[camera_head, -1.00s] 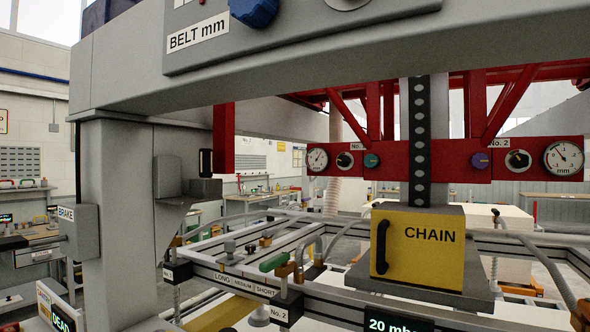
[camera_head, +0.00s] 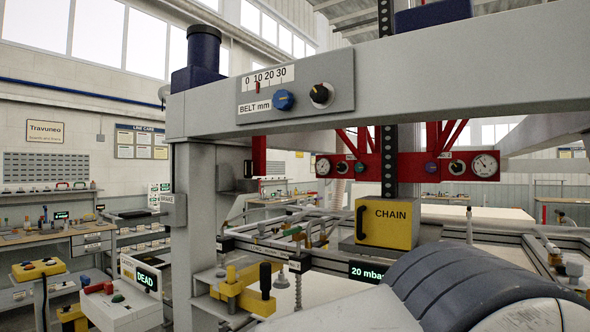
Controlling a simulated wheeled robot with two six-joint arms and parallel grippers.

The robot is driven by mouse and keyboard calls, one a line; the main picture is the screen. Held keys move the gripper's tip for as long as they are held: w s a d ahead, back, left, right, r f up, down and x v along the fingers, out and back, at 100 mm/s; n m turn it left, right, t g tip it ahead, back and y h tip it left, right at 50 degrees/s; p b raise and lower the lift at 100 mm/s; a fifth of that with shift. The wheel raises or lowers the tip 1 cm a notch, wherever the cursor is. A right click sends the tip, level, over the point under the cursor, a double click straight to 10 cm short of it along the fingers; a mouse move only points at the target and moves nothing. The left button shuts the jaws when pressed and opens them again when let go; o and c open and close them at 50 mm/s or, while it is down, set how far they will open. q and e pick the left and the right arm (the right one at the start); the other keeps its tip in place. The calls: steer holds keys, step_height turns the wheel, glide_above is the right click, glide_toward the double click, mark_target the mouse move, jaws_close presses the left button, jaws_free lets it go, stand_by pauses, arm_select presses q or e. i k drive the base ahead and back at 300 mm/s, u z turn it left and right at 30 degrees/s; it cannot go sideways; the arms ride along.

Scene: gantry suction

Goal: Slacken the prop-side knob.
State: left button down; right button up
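No knob carries a readable "prop" label, so I cannot tell which is the prop-side one. A blue knob (camera_head: 283,100) and a black pointer knob (camera_head: 321,95) sit on the grey BELT mm panel (camera_head: 300,112). The red crossbeam (camera_head: 400,167) carries a small green knob (camera_head: 360,167), a purple knob (camera_head: 431,167) and black pointer knobs between two round gauges. A yellow bracket (camera_head: 232,291) with a black upright handle (camera_head: 265,281) stands low beside the grey post. Neither gripper shows in the frame.
The grey gantry beam (camera_head: 430,75) and post (camera_head: 198,215) stand close in front. A yellow CHAIN block (camera_head: 385,223) hangs at centre.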

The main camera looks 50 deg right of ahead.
mark_target(340, 167)
steer(key=z, duration=0.55)
steer(key=i, duration=0.45)
steer(key=z, duration=0.45)
